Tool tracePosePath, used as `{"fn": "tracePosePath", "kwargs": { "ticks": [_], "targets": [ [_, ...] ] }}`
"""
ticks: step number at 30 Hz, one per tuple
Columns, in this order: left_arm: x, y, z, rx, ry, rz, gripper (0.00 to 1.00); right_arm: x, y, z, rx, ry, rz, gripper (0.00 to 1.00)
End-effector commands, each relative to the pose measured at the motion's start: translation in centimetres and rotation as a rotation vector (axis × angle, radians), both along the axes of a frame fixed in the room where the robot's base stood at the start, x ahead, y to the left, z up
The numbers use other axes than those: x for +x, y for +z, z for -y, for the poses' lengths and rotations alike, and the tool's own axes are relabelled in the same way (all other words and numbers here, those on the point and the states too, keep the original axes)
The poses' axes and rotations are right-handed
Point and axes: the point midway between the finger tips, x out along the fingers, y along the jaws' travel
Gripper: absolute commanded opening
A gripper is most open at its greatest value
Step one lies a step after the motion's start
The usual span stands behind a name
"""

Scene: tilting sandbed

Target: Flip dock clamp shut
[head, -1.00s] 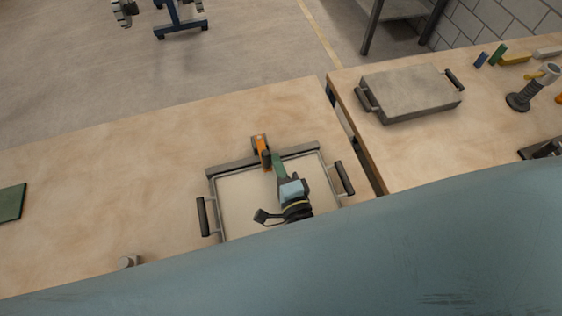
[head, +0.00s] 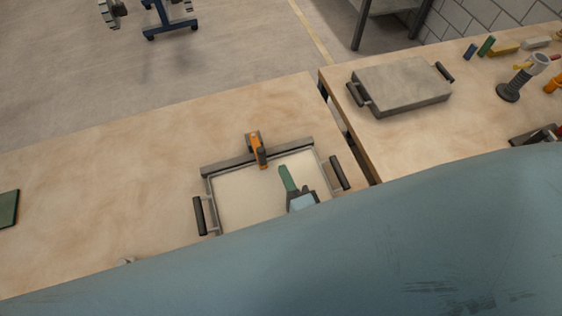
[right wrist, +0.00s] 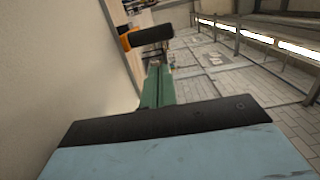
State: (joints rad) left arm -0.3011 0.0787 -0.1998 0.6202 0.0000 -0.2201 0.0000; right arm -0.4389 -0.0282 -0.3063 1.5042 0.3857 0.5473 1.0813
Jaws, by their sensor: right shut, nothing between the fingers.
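The dock clamp (head: 255,145), orange with a dark grip, sits at the back rim of the sand tray (head: 206,190). Its arm points forward over the tray, but I cannot tell whether it is fully down. In the right wrist view the dark grip (right wrist: 146,37) shows beyond the fingers, with orange to its left. My right gripper (head: 285,172) has green fingers, shut and empty. It is over the tray, to the right of and nearer than the clamp, with a visible gap. My left gripper is not in view.
The tray has dark handles at its left (head: 199,215) and right (head: 339,173). My own blue-grey arm hides its near part. A grey lidded box (head: 402,85) stands on the right-hand table, across a gap. The table left of the tray is mostly clear.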

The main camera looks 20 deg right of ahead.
Motion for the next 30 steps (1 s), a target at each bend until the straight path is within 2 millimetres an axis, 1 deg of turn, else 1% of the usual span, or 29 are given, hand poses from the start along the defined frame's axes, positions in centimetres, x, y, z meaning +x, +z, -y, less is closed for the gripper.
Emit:
{"fn": "tracePosePath", "kwargs": {
  "ticks": [1,3,6,10,14,30],
  "targets": [
    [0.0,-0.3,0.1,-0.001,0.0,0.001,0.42,-1.1,-0.2,-0.6,0.004,0.0,-0.002,0.0],
    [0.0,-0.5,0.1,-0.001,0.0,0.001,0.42,-2.1,-0.1,-1.4,0.002,0.0,0.0,0.0],
    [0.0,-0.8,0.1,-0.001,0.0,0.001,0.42,-3.4,-0.1,-2.2,0.001,0.0,0.001,0.0],
    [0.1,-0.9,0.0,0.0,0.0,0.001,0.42,-4.3,0.1,-2.8,0.0,0.0,0.004,0.0],
    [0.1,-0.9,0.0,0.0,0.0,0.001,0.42,-4.6,0.2,-3.0,0.0,-0.001,0.005,0.0],
    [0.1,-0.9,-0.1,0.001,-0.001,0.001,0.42,-4.5,0.2,-2.9,-0.001,-0.001,0.005,0.0]
  ]
}}
